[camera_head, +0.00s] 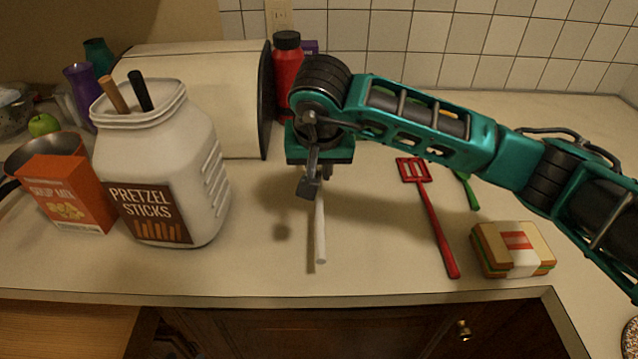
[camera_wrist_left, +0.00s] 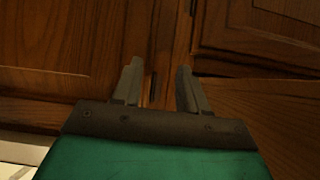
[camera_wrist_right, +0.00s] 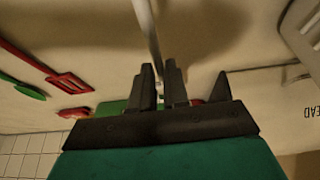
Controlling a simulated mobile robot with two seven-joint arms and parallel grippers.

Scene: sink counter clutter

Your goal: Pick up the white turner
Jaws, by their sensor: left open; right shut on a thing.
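The white turner (camera_head: 320,232) shows as a pale handle on the counter, pointing toward the front edge. Its far part is hidden behind my right gripper and arm in the head view. My right gripper (camera_head: 311,185) is over the handle, fingers pointing down, shut on it. In the right wrist view the white handle (camera_wrist_right: 147,28) runs up to the nearly closed fingers (camera_wrist_right: 159,80). I cannot tell whether the turner is clear of the counter. My left gripper (camera_wrist_left: 158,78) is open and empty, in front of the wooden cabinet doors; it is out of the head view.
A red slotted turner (camera_head: 431,215), a green utensil (camera_head: 468,191) and a sandwich (camera_head: 512,248) lie to the right. A pretzel jar (camera_head: 165,180) and an orange box (camera_head: 70,200) stand left. A bread box (camera_head: 205,85) and red bottle (camera_head: 287,65) are behind. The front middle counter is clear.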

